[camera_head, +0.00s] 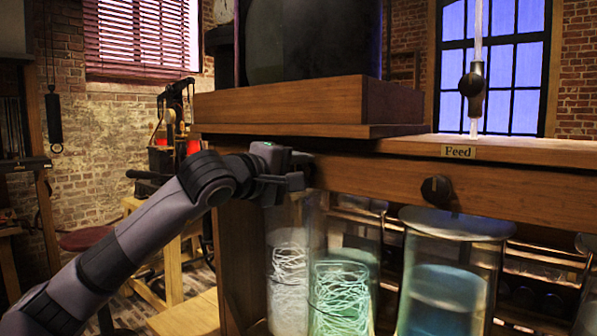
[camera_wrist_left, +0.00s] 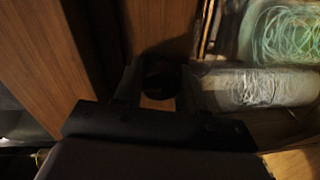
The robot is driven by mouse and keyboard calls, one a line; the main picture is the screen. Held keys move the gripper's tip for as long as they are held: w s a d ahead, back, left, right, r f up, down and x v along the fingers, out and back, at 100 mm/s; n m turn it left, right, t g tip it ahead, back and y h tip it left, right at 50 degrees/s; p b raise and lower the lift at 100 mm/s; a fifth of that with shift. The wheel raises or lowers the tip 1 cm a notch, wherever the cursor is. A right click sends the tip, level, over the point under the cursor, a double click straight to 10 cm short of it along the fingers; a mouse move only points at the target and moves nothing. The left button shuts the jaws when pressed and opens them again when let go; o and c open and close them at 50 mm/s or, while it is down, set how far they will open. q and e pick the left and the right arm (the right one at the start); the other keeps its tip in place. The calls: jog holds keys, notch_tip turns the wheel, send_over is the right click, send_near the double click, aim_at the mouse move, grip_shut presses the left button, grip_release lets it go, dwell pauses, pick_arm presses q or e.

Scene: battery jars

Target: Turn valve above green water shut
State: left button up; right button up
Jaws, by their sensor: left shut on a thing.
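The jar of green water (camera_head: 340,300) stands under the wooden beam, with pale tangled strands inside; it also shows in the wrist view (camera_wrist_left: 280,30). My left gripper (camera_head: 298,181) is at the beam's left part, above the jars. In the wrist view a dark round valve knob (camera_wrist_left: 160,77) sits between the fingers of my left gripper (camera_wrist_left: 160,92), which is shut on it. In the head view the gripper hides this knob, and its turn angle cannot be told. My right gripper is not in view.
A second dark knob (camera_head: 436,190) is on the wooden beam (camera_head: 520,196), above a jar of blue water (camera_head: 447,295). A paler jar (camera_head: 288,285) stands left of the green one. A clear feed tube with a black valve (camera_head: 472,85) hangs above the beam.

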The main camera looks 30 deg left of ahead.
pick_arm(q)
jog(key=o, duration=1)
jog(key=shift+f, duration=0.2)
jog(key=shift+r, duration=0.1)
